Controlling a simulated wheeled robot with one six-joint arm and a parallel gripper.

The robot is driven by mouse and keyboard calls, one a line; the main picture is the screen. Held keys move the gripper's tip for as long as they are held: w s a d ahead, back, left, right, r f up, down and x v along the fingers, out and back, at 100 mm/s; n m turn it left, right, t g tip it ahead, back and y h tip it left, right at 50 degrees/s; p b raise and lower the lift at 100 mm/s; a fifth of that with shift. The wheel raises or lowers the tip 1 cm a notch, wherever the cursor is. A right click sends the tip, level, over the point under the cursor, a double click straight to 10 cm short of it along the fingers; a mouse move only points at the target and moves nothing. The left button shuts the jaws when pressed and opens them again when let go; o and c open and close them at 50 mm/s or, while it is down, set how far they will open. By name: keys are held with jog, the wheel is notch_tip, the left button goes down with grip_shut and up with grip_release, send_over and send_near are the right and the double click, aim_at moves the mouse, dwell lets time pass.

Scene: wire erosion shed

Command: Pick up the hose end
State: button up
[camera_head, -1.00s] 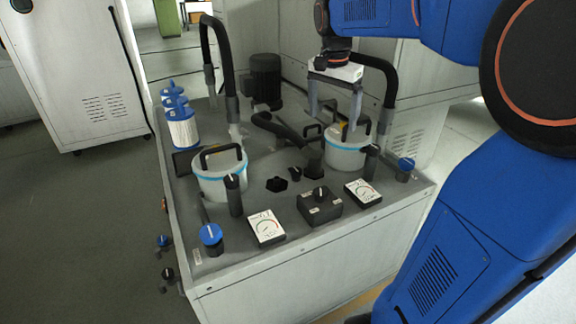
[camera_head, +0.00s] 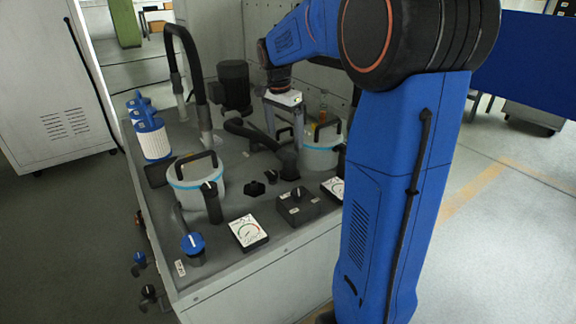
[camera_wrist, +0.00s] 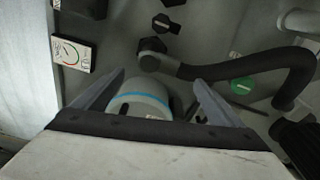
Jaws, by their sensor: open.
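A black hose (camera_head: 252,133) lies bent across the machine's top in the head view. Its near end meets a dark fitting (camera_head: 288,165) in front of my gripper. In the wrist view the hose (camera_wrist: 297,80) curves in from the right, and its dark grey end (camera_wrist: 190,72) runs left to a black fitting (camera_wrist: 152,50), beyond my fingertips. I cannot tell whether this end is seated or loose. My gripper (camera_head: 283,128) is open, pointing down above the machine top; its fingers also show in the wrist view (camera_wrist: 158,80). No hose is between them.
A grey pot with a blue band (camera_wrist: 142,98) is below, between my fingers in the wrist view; it stands right of the hose (camera_head: 321,155). A similar pot (camera_head: 184,192), a dark motor (camera_head: 234,85), an arched hose (camera_head: 178,42) and white filters (camera_head: 152,140) stand around.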

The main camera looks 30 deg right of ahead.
aim_at(286, 153)
jog(key=f, duration=0.3)
jog(key=shift+d+f, duration=0.1)
jog(key=shift+d, duration=0.1)
jog(key=shift+s+f, duration=0.15)
jog(key=shift+f, duration=2.45)
jog(key=shift+c, duration=0.2)
jog(key=c, duration=1.8)
jog(key=shift+r, duration=0.15)
